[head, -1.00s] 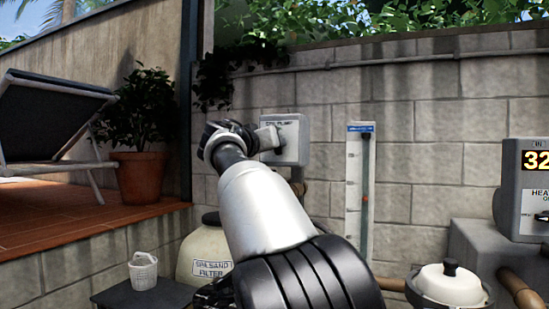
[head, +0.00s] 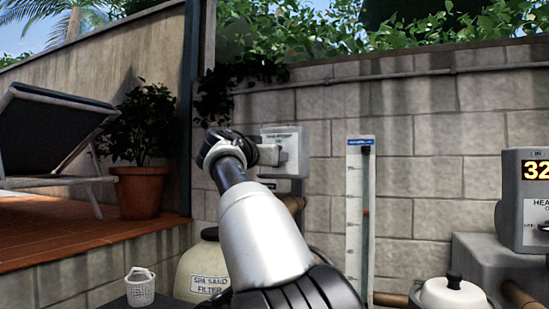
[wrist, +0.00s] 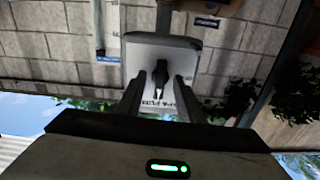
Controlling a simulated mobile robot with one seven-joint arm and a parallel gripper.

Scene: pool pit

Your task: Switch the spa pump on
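The spa pump switch box (head: 296,140) is a grey box on the block wall, left of centre in the head view. In the wrist view, which is upside down, its face (wrist: 190,57) carries a dark rotary knob (wrist: 160,76) and a partly covered label reading like "SPA PUMP". My gripper (head: 270,154) is at the front of the box, partly hiding it in the head view. In the wrist view my gripper (wrist: 160,88) is open, with one finger on each side of the knob and visible gaps between. Contact with the panel cannot be told.
A white flow gauge (head: 354,190) stands right of the box. A heater unit (head: 525,185) showing 32 is at far right. A spa sand filter (head: 200,262), a small white basket (head: 140,288) and a potted plant (head: 140,190) are at left. A pipe (head: 296,205) runs below the box.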

